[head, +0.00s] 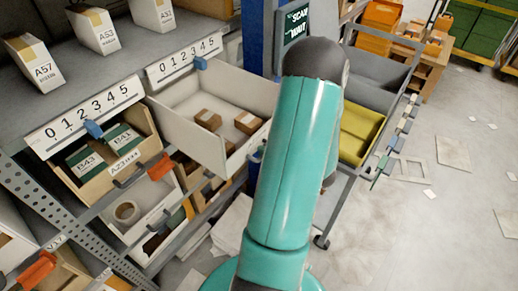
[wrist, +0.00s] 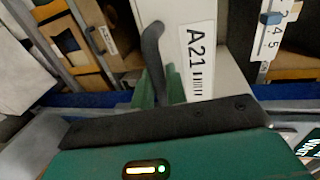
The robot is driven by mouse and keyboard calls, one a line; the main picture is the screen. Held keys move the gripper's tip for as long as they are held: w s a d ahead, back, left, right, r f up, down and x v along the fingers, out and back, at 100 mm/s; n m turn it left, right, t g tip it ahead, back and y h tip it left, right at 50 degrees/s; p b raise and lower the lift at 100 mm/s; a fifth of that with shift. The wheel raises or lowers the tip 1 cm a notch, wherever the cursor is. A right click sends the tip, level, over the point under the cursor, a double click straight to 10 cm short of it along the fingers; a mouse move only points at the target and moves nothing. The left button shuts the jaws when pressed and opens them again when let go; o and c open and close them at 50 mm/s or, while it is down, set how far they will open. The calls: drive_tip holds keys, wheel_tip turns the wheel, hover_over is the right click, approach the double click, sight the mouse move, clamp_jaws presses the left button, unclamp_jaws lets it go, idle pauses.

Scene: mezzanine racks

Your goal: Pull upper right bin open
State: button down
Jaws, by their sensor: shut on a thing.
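A dark curved handle (wrist: 152,42) shows beside that label. My gripper (wrist: 156,88) is at this handle, shut on it; the contact itself is partly hidden by the gripper's body. In the head view my teal arm stands in front of the bin's right side and hides my gripper.
An upper left bin (head: 95,190) holds boxes marked B43 and B41, and a lower white bin (head: 160,200) holds a tape roll. A cart with a yellow bin (head: 360,132) stands right of my arm. Open floor (head: 440,220) lies to the right, with scattered papers.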

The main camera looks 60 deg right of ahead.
drive_tip(key=shift+s, duration=0.1)
drive_tip(key=c, duration=1.5)
unclamp_jaws()
drive_tip(key=v, duration=1.3)
drive_tip(key=shift+s+r, duration=0.2)
drive_tip(key=shift+s, duration=0.15)
drive_tip(key=shift+a, duration=0.1)
